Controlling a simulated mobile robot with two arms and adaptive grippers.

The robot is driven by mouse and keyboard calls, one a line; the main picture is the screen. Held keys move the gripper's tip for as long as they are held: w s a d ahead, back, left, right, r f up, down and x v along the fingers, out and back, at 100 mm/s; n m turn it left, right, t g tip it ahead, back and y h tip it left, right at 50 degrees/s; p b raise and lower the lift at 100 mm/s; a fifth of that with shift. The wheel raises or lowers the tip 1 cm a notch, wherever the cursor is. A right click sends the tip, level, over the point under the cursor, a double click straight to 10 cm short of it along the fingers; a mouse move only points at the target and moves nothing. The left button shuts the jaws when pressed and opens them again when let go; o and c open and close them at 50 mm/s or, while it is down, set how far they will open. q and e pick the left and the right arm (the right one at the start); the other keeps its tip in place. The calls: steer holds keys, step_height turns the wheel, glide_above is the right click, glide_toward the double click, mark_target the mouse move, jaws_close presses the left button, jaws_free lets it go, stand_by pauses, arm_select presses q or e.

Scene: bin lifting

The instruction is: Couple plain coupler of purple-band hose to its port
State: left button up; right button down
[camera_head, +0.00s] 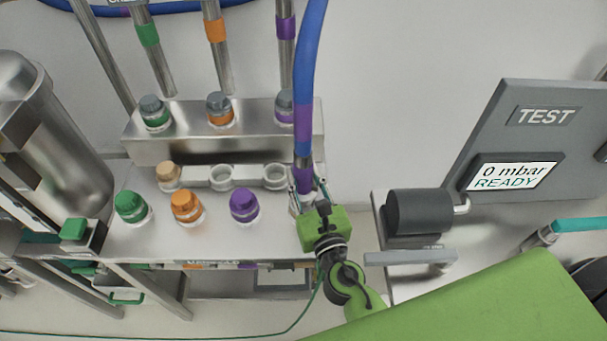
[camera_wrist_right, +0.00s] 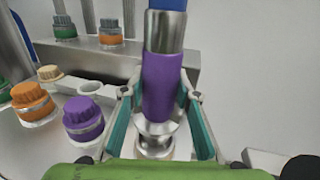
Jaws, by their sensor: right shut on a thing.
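The blue hose (camera_head: 307,50) with a purple band (camera_head: 303,122) hangs down to a plain coupler with a purple sleeve (camera_head: 304,180). In the wrist view the purple sleeve (camera_wrist_right: 162,85) stands nearly upright, above a round metal end (camera_wrist_right: 155,130). My right gripper (camera_head: 308,200) is shut on the coupler, with teal finger pads (camera_wrist_right: 160,125) on both sides. The coupler is at the right end of the bench; whether its lower end rests in something cannot be told. A purple-capped port (camera_head: 244,206) stands to its left, also in the wrist view (camera_wrist_right: 84,118). My left gripper is not in view.
Green (camera_head: 131,207) and orange (camera_head: 186,206) caps share the purple cap's row. Behind are a tan cap (camera_head: 168,175), empty white rings (camera_head: 275,177) and a raised metal block (camera_head: 180,148) with grey-topped fittings. A grey cylinder (camera_head: 420,212) and test panel (camera_head: 550,150) stand right.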

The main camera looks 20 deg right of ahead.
mark_target(306, 194)
steer(key=shift+f+b, duration=1)
steer(key=shift+b, duration=0.1)
steer(key=shift+f+b, duration=0.95)
steer(key=shift+f, duration=0.2)
stand_by(0.7)
steer(key=c, duration=1.5)
jaws_free()
steer(key=shift+o, duration=0.2)
steer(key=shift+f, duration=0.1)
steer(key=shift+s, duration=0.1)
steer(key=s, duration=1.2)
